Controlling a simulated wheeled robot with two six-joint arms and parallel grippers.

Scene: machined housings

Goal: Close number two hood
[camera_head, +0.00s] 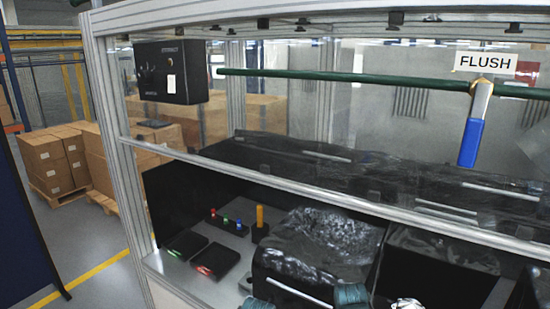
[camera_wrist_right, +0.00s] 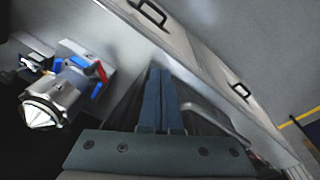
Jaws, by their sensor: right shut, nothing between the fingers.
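In the head view a glossy black hood-like cover (camera_head: 318,242) with a light bar along its front stands behind the clear front pane. To its right is another dark bay (camera_head: 440,275), cut off by the bottom edge. No number shows on either, so I cannot tell which is number two. Long dark panels (camera_head: 370,165) with light strips lie behind them. My right gripper (camera_wrist_right: 163,75) is in its wrist view, its two blue fingers together and empty, beside a grey panel with black handles (camera_wrist_right: 240,90).
A metal fitting (camera_wrist_right: 48,105) with a cone tip and blue and red levers is left of the right fingers. The enclosure's metal rail (camera_head: 300,187) crosses in front. A green pipe (camera_head: 350,80) carries a blue-handled FLUSH valve (camera_head: 472,130). Boxes (camera_head: 55,160) stand outside.

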